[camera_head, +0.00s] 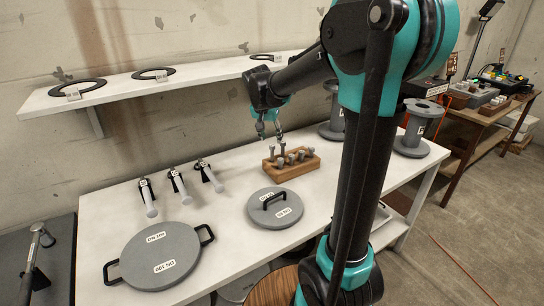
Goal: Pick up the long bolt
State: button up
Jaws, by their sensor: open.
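Several grey bolts stand in a wooden block (285,170) on the white table. One bolt (282,149) at the back of the block rises higher than the others and looks like the long bolt. My gripper (269,134) is open and points down just above the back left of the block, close to the tall bolts. A second upright bolt (272,152) stands at the back left. At this size I cannot tell whether the fingers touch or surround a bolt.
A small lidded disc (262,212) lies in front of the block, and a large one (150,270) lies front left. Several handled tools (178,186) lie at left. Grey flanged spools (411,146) stand at right. A shelf (120,95) with black rings runs behind.

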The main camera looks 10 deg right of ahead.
aim_at(271, 146)
jog(key=x, duration=0.3)
jog(key=shift+f, duration=0.25)
jog(key=shift+a+x, duration=0.2)
jog(key=shift+x, duration=2.4)
grip_shut()
